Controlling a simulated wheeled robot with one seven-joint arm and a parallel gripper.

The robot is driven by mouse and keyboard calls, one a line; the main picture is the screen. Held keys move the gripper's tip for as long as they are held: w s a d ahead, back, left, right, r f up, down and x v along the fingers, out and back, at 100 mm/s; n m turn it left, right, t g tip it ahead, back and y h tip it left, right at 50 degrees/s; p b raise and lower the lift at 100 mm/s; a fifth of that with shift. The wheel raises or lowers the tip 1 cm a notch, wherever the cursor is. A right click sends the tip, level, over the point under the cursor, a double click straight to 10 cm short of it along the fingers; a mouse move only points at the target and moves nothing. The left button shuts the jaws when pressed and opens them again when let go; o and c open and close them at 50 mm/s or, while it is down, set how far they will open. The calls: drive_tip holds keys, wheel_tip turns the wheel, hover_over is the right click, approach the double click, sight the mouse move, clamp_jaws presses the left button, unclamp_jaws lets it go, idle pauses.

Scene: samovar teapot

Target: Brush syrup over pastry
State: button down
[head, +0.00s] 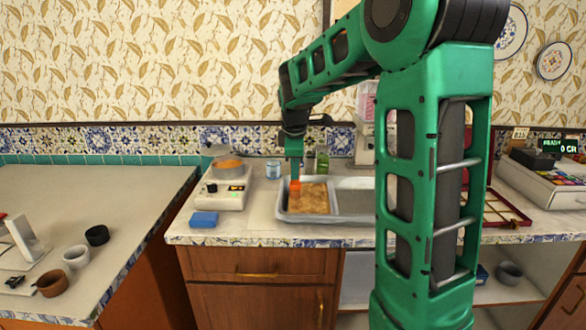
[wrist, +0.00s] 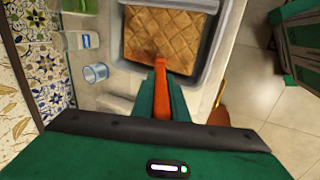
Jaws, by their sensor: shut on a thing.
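The pastry (head: 310,199) is a golden-brown slab scored in diamonds, lying in a grey metal tray (head: 283,214) on the counter. In the wrist view the pastry (wrist: 150,35) lies ahead of my gripper. My gripper (head: 295,175) points down at the tray's left side and is shut on an orange brush (wrist: 161,92). The brush's far end reaches the pastry's near edge in the wrist view, beside a darker patch; I cannot tell whether it touches. A pan with orange-brown contents (head: 228,164), perhaps the syrup, sits on a white appliance (head: 222,192) left of the tray.
A clear glass (head: 273,169) and a green container (head: 322,162) stand behind the tray. An empty metal section (head: 362,204) adjoins the tray. Small cups (head: 76,256) stand on the left counter.

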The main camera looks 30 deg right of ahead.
drive_tip(key=shift+s+a, duration=2)
drive_tip(key=shift+s, duration=0.7)
drive_tip(key=shift+w+d, duration=6.15)
drive_tip(key=shift+d, duration=0.3)
drive_tip(key=shift+s+a, duration=5.15)
drive_tip(key=shift+s, duration=1.95)
drive_tip(key=shift+w+d, duration=0.6)
drive_tip(key=shift+w, duration=0.2)
drive_tip(key=shift+w+d, duration=0.6)
drive_tip(key=shift+w, duration=0.2)
